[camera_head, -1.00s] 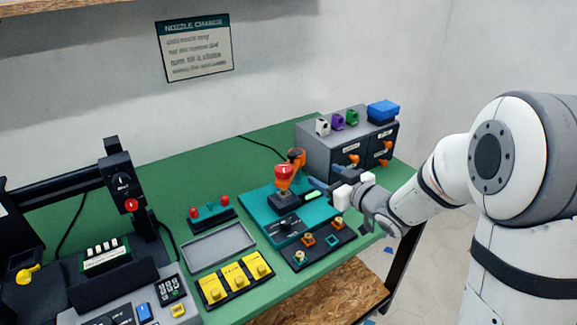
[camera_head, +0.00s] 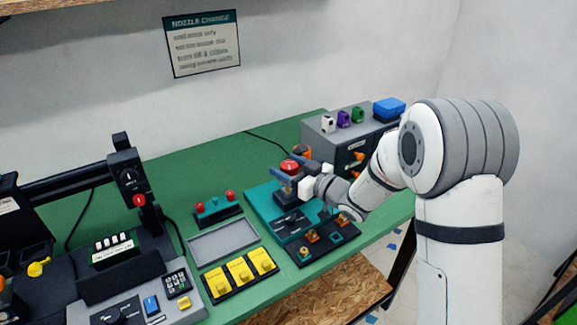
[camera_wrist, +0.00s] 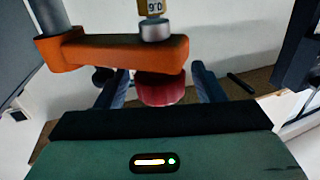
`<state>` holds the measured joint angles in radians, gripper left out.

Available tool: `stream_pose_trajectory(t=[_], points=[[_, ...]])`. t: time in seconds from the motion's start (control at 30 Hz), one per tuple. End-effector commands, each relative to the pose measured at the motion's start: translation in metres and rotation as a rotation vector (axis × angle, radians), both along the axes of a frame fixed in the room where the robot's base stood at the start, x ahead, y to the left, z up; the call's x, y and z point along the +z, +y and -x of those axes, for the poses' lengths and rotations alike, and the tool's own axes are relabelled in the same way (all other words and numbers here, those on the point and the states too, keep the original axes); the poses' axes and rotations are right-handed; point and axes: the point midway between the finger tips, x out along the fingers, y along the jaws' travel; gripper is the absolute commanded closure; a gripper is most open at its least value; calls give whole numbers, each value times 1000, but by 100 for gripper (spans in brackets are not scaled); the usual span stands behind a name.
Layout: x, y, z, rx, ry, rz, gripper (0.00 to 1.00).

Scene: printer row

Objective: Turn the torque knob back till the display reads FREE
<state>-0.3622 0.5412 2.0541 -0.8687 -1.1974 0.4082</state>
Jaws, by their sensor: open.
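The red knob (camera_head: 289,167) sits on a dark post on the teal station (camera_head: 259,199). It also shows in the wrist view (camera_wrist: 164,90), below an orange arm (camera_wrist: 115,52). My gripper (camera_head: 288,164) is at the knob in the head view. In the wrist view my open gripper (camera_wrist: 160,88) has one blue-grey finger on each side of the knob, with gaps visible. A small display (camera_wrist: 154,162) on the green panel shows a pale lit bar and a green dot. I can read no word on it. In the head view the display is hidden.
A grey cabinet (camera_head: 325,148) with orange-handled drawers stands behind my gripper. A dark nozzle plate (camera_head: 318,256) lies in front of the station. An empty grey tray (camera_head: 224,242) and yellow blocks (camera_head: 240,270) are to the left. The orange arm is close above the knob.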

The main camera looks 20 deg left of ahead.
Motion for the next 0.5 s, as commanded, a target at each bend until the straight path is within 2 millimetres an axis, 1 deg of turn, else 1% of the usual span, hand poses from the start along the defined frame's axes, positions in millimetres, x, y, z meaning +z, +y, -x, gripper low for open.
stream_pose_trajectory(t=[0.17, 0.2, 0.5], points=[[0, 0, 0, -1, 0, 0, 38], [0, 0, 0, -1, 0, 0, 40], [0, -1, 0, -1, 0, 1, 64]])
